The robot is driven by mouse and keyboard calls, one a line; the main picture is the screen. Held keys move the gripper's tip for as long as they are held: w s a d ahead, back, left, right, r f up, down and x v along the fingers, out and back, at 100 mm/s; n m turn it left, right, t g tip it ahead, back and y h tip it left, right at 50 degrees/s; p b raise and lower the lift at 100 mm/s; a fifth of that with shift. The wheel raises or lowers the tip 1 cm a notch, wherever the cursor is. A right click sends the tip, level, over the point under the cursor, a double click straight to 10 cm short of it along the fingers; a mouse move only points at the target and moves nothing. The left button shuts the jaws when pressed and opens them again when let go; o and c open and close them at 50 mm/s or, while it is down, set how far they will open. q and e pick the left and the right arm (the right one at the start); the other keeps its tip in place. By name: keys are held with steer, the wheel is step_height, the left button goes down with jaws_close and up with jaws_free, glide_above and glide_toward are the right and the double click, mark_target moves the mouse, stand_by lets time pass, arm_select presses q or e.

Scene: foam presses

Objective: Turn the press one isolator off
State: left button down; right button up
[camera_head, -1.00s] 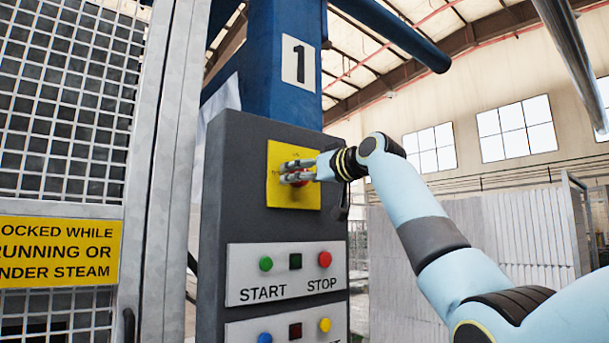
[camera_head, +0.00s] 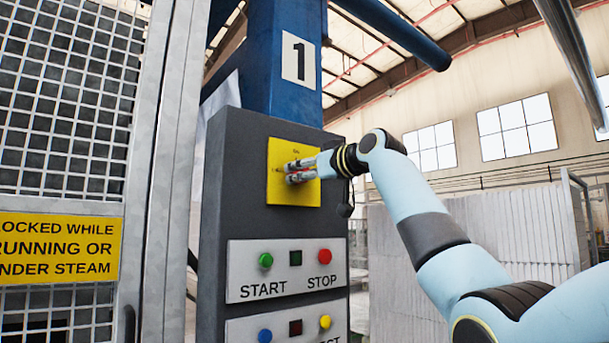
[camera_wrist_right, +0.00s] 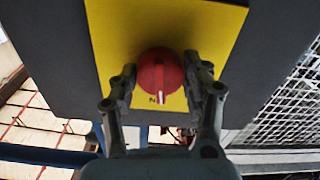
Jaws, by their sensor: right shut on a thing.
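The press one isolator is a red rotary knob (camera_wrist_right: 159,72) on a yellow plate (camera_wrist_right: 112,22). The same plate (camera_head: 308,194) shows in the head view, high on the dark grey control panel below the number 1 sign. My right gripper (camera_head: 290,172) reaches it from the right. In the right wrist view its two fingers (camera_wrist_right: 163,80) are shut on the knob, one on each side. A white mark on the knob points toward the gripper's palm, beside a small, partly readable label. In the head view the fingers hide most of the knob. My left gripper is out of view.
Below the isolator is a light plate with START (camera_head: 265,261) and STOP (camera_head: 325,256) buttons. Another button plate (camera_head: 290,325) sits lower. A mesh guard (camera_head: 65,110) with a yellow warning sign (camera_head: 60,249) stands left. Blue press framework rises above the panel.

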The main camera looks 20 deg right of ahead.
steer(key=n+b, duration=0.1)
steer(key=n, duration=0.7)
steer(key=shift+d+b, duration=0.1)
steer(key=shift+b, duration=0.25)
steer(key=n+b, duration=0.1)
steer(key=n, duration=0.3)
steer(key=shift+n, duration=1.9)
steer(key=shift+w+n, duration=0.1)
steer(key=shift+n, duration=0.2)
steer(key=o, duration=1.2)
steer(key=shift+r, duration=0.1)
steer(key=shift+c, duration=0.2)
